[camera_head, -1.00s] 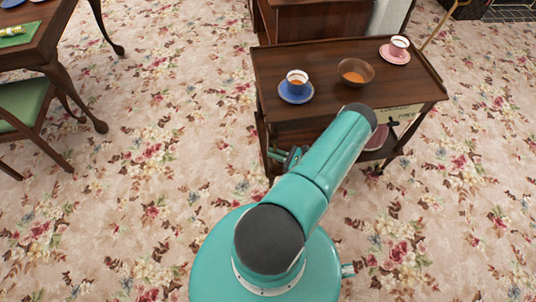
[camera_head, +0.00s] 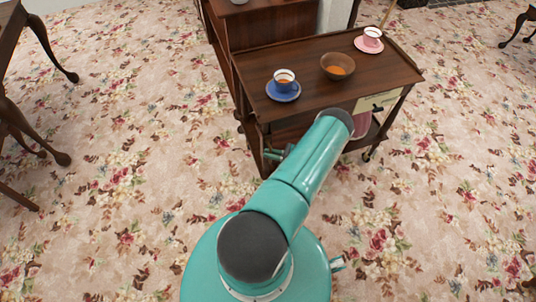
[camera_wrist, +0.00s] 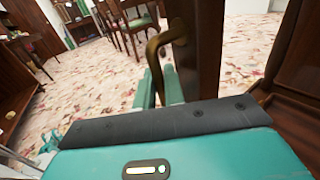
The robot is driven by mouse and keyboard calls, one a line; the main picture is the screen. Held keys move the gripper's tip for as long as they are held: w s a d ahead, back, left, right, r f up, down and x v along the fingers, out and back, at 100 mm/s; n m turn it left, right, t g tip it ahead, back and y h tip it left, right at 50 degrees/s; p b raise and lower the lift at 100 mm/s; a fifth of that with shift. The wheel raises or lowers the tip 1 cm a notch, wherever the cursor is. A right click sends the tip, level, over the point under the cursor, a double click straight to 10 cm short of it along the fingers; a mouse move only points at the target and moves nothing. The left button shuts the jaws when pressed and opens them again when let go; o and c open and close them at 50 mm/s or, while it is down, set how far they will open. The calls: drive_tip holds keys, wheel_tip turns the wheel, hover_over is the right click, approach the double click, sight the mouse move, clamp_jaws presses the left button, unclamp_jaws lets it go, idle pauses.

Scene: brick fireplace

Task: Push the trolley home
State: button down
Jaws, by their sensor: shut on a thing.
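The dark wooden trolley (camera_head: 388,74) stands upright at the upper middle of the head view. On its top are a blue cup (camera_head: 284,80) on a blue saucer, a brown bowl (camera_head: 338,66) with orange contents, and a pink cup (camera_head: 372,37) on a pink saucer. My gripper (camera_head: 277,154) is low by the trolley's near left side, mostly hidden behind my arm. In the wrist view, the teal fingers of my gripper (camera_wrist: 160,88) are shut at a curved brass handle (camera_wrist: 153,50) beside a dark wooden post; the exact contact is partly hidden.
A dark wooden cabinet (camera_head: 268,28) stands right behind the trolley's left part. A table with curved legs (camera_head: 45,150) is at the left edge. A furniture leg (camera_head: 519,24) shows at the upper right. Patterned carpet (camera_head: 440,215) is clear at the right and front.

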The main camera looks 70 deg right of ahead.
drive_tip(key=c, duration=1.6)
unclamp_jaws()
drive_tip(key=shift+s, duration=0.1)
drive_tip(key=s+d, duration=0.1)
drive_tip(key=s, duration=1.2)
drive_tip(key=shift+s, duration=0.3)
